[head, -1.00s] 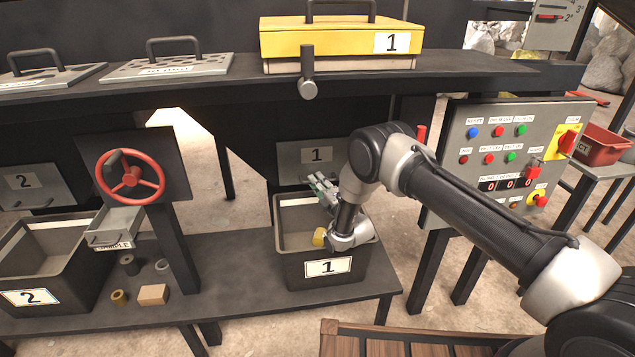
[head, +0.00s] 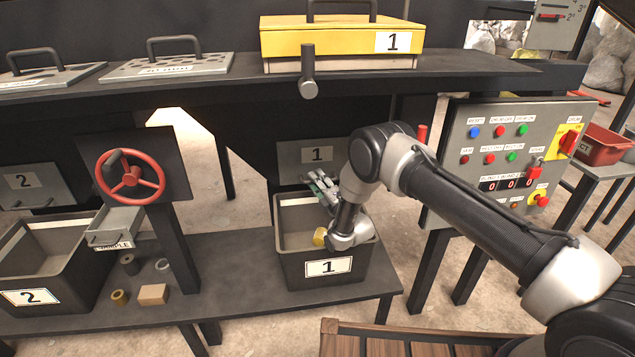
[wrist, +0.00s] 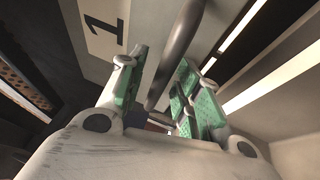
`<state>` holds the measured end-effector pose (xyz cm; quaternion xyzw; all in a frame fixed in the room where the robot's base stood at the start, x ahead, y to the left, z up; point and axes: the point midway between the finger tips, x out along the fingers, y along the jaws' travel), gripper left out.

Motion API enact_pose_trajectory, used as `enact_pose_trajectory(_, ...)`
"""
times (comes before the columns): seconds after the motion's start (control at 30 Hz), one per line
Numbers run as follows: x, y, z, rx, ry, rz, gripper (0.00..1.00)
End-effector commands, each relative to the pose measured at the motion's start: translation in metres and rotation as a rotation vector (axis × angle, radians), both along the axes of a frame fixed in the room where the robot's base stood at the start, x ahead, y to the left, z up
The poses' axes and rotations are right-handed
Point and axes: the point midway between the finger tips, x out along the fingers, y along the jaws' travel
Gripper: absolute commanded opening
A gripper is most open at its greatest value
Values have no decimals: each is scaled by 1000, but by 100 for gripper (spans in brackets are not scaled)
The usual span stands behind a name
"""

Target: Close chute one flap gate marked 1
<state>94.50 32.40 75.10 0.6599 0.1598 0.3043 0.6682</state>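The chute one flap gate (head: 296,160) is a grey plate with a label marked 1, above bin 1 in the head view. In the wrist view its plate (wrist: 98,65) fills the upper left, with the label turned sideways. A dark bar handle (wrist: 180,45) runs in front of the plate. My gripper (head: 322,186) is at the flap's lower edge, above bin 1. In the wrist view its green-padded fingers (wrist: 162,85) are apart, with the bar between or just beyond them. Contact with the bar cannot be told. My arm hides the flap's right side.
Bin 1 (head: 290,262) stands on the dark shelf under my gripper. A yellow box marked 1 (head: 330,40) and a hanging grey-ended lever (head: 308,88) are above. The red handwheel (head: 131,175) is left, the control panel (head: 480,140) right.

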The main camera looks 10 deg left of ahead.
Motion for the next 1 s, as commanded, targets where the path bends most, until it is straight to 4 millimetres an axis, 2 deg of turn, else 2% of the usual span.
enact_pose_trajectory(0.17,-12,-10,-4,-2,2,0,34)
enact_pose_trajectory(0.4,-53,-43,-14,-3,4,0,34)
enact_pose_trajectory(0.6,-80,-65,-21,-2,2,0,34)
enact_pose_trajectory(0.77,-90,-73,-23,0,0,-1,34)
enact_pose_trajectory(1.0,-91,-74,-23,0,0,0,34)
